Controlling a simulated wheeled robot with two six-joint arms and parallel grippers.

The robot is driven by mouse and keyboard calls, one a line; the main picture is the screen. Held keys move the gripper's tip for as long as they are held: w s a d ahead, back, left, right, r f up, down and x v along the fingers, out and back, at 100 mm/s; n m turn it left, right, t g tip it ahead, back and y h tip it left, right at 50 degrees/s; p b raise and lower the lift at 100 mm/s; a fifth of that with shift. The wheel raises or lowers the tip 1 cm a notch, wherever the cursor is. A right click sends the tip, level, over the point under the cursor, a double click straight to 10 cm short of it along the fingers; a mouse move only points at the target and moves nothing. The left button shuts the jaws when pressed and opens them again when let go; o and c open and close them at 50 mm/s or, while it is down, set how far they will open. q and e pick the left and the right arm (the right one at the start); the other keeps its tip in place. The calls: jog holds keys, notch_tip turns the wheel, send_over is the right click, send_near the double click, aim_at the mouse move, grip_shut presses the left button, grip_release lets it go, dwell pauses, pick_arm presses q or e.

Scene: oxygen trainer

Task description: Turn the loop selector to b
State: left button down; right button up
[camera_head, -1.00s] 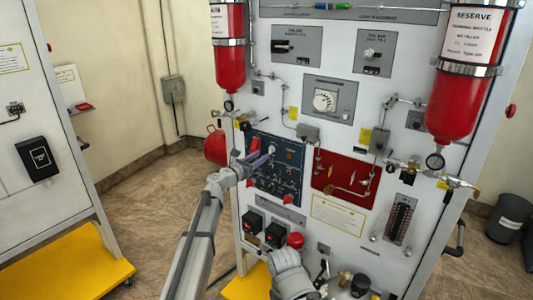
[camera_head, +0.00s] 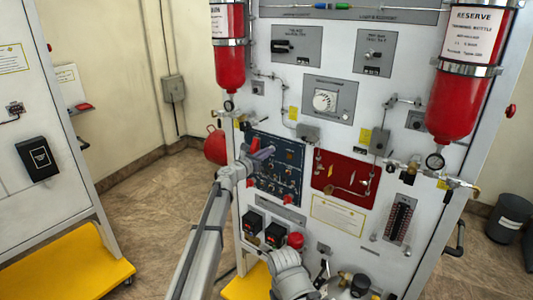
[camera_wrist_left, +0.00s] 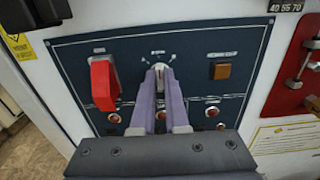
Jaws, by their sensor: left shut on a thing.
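The loop selector (camera_wrist_left: 159,69) appears to be the small pale knob at the top middle of the dark blue panel (camera_wrist_left: 205,65) in the left wrist view. Short marks fan out above it, but their lettering is too small to read. My left gripper (camera_wrist_left: 161,80) has its purple fingers closed together on this knob, and they hide most of it. In the head view my left gripper (camera_head: 262,154) reaches the upper part of the blue panel from the lower left. The fingers of my right gripper do not show.
A red guarded switch (camera_wrist_left: 104,82) is close left of the fingers and an amber square (camera_wrist_left: 222,71) is to the right. Indicators lie below. A red panel (camera_head: 343,178) adjoins the blue one. Red bottles (camera_head: 457,101) hang on both sides of the white board.

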pick_arm(q)
jog(key=shift+m, duration=0.3)
dwell(0.4)
jog(key=shift+s+m, duration=0.1)
jog(key=shift+m, duration=4)
jog(key=c, duration=0.9)
grip_release()
jog(key=v, duration=0.7)
jog(key=shift+s+a, duration=0.2)
jog(key=shift+s, duration=0.1)
